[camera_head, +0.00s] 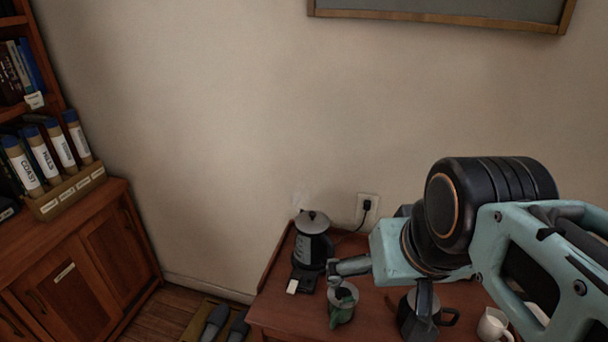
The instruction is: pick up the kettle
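The kettle (313,246) is black with a grey lid and a pale marked strip on its side. It stands upright at the back left of the wooden table, with faint steam above it. My gripper (341,267) is at the end of my teal arm, to the right of the kettle and a little lower in the picture. The gripper is seen small and partly from the side, so I cannot tell whether its fingers are open. I cannot tell whether it touches the kettle.
A green vessel (342,305) stands just in front of my gripper. A dark metal pot (418,318) and a white jug (493,325) stand farther right on the table (272,305). A black cord runs to a wall socket (367,206). A cabinet (85,265) stands left.

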